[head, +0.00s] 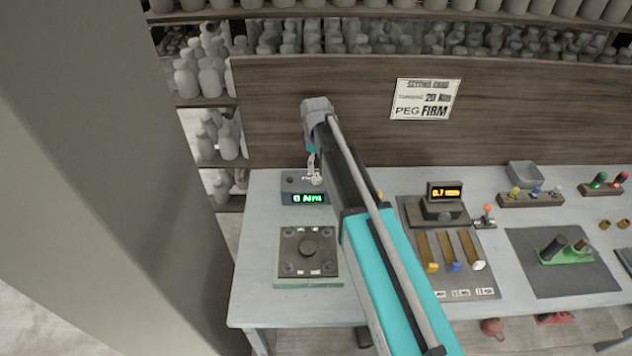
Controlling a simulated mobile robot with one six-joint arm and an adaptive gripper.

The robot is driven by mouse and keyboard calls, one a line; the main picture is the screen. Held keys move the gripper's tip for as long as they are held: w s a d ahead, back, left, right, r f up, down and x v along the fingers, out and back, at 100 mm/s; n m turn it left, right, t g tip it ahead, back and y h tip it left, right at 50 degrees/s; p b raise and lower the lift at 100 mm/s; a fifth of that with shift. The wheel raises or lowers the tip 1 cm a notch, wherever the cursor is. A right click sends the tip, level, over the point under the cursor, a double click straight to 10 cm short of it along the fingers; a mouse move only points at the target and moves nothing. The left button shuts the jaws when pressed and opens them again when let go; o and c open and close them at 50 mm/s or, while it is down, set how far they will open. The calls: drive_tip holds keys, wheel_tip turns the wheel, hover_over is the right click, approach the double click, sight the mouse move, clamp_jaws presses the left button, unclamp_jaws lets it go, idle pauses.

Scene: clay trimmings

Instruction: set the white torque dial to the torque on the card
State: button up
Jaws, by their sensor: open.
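A small whitish part, probably the white torque dial (317,181), shows on top of this box. My gripper (313,172) is open and points down right over the dial. The gripper partly hides the dial. I cannot tell whether the fingers touch it or how the dial is turned.
To the right are a panel with sliders (455,264) and an orange display (446,192), then a dark mat (524,282) with a green part. My arm crosses the table's middle.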

sight(316, 177)
drive_tip(key=shift+f+b, duration=3.25)
drive_tip(key=shift+f, duration=0.3)
clamp_jaws()
